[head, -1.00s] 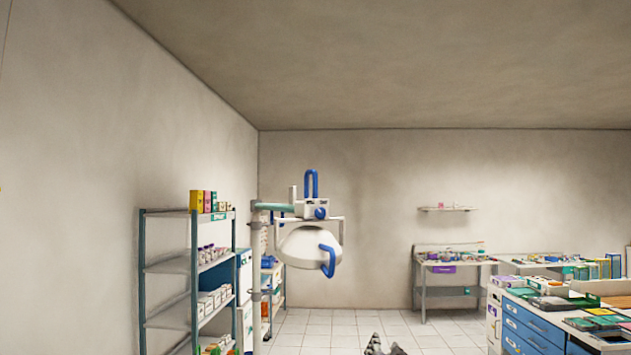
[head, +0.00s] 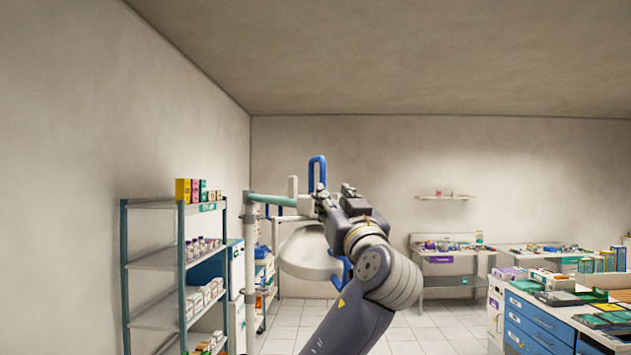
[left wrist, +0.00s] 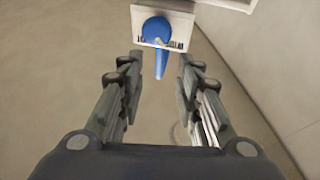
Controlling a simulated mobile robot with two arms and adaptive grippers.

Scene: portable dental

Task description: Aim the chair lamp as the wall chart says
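The chair lamp hangs from a teal arm (head: 272,199) on a grey post. Its white lamp head (head: 303,250) is partly hidden behind my left arm, as is its blue side handle. A blue loop handle (head: 317,172) stands upright on top. My left gripper (head: 334,193) is raised in front of the lamp's white joint box. In the left wrist view my gripper (left wrist: 161,72) is open and empty. A blue knob with a pointer (left wrist: 157,32) on the white box (left wrist: 180,22), with dark scale marks, lies just beyond and between the fingertips. No wall chart is visible.
A metal shelf rack (head: 155,262) with boxes and bottles stands at the left. A blue drawer cabinet (head: 538,325) with cluttered top is at the right. A bench (head: 445,257) stands at the back wall under a small shelf (head: 445,197). Tiled floor lies open between.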

